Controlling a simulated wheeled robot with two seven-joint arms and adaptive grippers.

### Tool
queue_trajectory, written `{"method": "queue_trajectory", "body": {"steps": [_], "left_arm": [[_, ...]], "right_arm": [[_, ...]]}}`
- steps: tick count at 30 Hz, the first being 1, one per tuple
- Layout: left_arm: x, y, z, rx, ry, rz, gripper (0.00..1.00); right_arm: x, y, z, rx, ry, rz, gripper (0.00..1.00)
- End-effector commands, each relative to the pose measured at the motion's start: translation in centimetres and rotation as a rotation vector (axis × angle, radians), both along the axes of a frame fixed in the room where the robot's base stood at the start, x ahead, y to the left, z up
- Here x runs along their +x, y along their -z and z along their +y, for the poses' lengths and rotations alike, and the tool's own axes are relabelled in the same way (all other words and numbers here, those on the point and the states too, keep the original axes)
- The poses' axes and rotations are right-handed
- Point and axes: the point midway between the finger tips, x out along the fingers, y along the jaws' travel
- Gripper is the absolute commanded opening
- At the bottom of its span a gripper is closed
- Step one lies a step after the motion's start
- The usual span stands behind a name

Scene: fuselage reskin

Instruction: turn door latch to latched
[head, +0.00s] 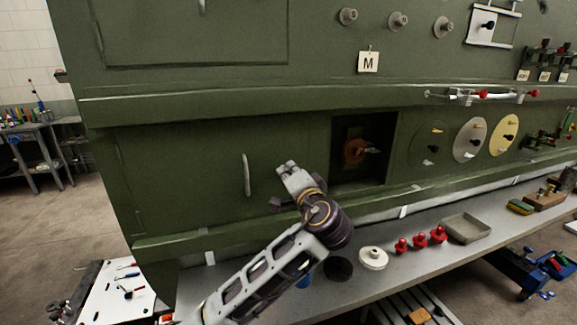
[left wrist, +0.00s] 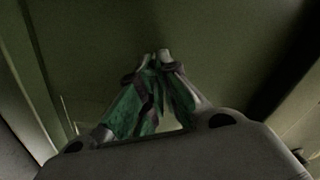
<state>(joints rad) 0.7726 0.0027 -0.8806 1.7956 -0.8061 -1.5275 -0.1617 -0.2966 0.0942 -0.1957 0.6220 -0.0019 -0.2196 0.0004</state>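The green door panel (head: 215,165) carries an upright pale handle (head: 246,174) and looks closed against the green fuselage wall. I cannot make out a door latch for certain; my left gripper covers the panel right of the handle. My left gripper (head: 287,167) is in front of the panel, between the handle and the dark square opening. In the left wrist view its fingers (left wrist: 157,57) come together at the tips against a plain green surface. No held object shows between them. Whether the tips touch the panel I cannot tell. My right gripper is out of view.
The square opening (head: 345,178) holds a reddish-brown fitting (head: 355,150). Round discs (head: 470,140) are mounted to its right. Below runs a grey ledge (head: 335,296) with a white round part (head: 373,258), red pieces (head: 420,241) and a shallow tray (head: 466,229). A projecting green rail (head: 220,101) runs above.

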Motion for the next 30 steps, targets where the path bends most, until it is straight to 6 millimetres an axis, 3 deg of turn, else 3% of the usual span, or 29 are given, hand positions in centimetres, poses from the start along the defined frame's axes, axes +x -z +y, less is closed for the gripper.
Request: {"method": "queue_trajectory", "body": {"steps": [5,13,30], "left_arm": [[0.0,-0.1,0.0,0.116,0.0,0.041,0.0],[0.0,0.0,-0.1,0.28,0.001,0.094,0.0],[0.0,0.3,-0.1,0.461,0.0,0.151,0.0]], "right_arm": [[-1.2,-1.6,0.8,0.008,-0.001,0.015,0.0],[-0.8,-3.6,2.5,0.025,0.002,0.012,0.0],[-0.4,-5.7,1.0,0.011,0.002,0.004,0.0]]}}
